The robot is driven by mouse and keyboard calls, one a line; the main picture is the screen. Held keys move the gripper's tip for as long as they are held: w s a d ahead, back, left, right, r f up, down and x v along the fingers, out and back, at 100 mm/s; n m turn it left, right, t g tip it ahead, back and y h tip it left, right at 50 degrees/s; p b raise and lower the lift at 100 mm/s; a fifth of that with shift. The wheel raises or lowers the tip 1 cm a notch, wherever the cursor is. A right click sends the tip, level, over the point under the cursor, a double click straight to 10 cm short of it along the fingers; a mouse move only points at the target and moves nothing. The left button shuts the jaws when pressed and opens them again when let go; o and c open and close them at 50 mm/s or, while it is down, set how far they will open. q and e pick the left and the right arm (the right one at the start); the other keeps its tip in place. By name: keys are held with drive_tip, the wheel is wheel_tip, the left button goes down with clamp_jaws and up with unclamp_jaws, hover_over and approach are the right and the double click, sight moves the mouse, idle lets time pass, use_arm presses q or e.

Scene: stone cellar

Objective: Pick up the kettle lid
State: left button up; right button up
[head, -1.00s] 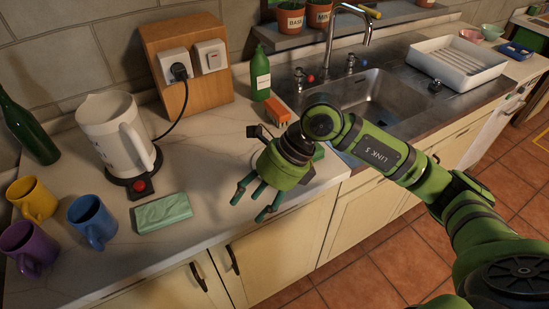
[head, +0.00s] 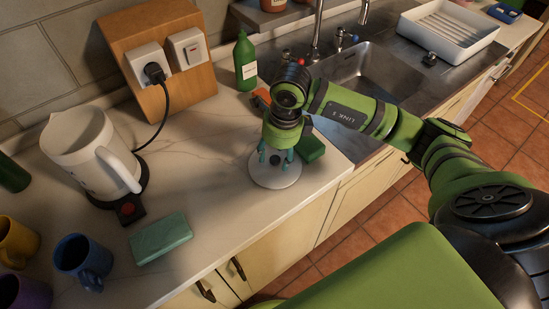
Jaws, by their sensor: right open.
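The kettle lid (head: 277,181) is a pale round disc lying flat on the worktop, near the front edge. My right gripper (head: 275,159) points straight down over it, its teal fingers apart on either side of the lid's small dark centre. The fingertips are at or just above the lid; I cannot tell whether they touch it. The gripper hides the lid's far part. The white kettle (head: 88,152) stands lidless on its dark base at the left. My left gripper is not in view.
A green sponge (head: 310,148) lies right of the gripper, with a green bottle (head: 245,62) behind. A pale green block (head: 161,238) and mugs, including a blue one (head: 83,258), are at the left. The sink (head: 362,75) is to the right. Worktop between kettle and lid is clear.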

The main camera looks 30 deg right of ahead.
drive_tip(key=shift+f, duration=0.65)
clamp_jaws()
